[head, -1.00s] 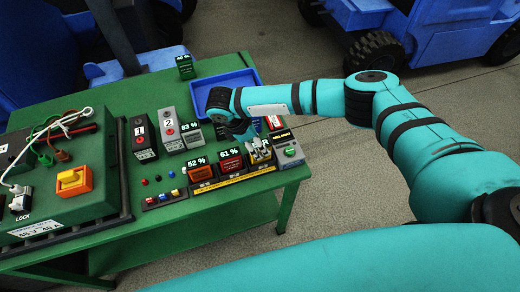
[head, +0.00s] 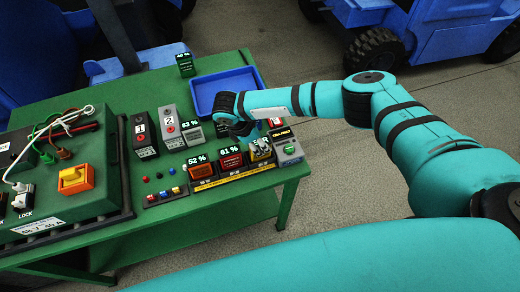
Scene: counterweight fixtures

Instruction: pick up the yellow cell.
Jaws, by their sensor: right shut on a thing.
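The yellow cell (head: 267,154) is at the right end of the row of slots on the green bench. My right gripper (head: 260,148) comes down over it from behind and is shut on it. The fingers and wrist cover much of the cell, so I cannot tell if it is clear of its slot. An orange cell (head: 200,171) under a "52 %" display and a red cell (head: 231,162) under a "61 %" display sit to its left. My left gripper is out of view.
A blue tray (head: 253,77) lies behind my right wrist. A grey tester (head: 289,152) stands close to the right of the yellow cell. Boxes marked 1 (head: 143,137) and 2 (head: 170,128) stand left. A wired panel (head: 60,200) fills the bench's left side.

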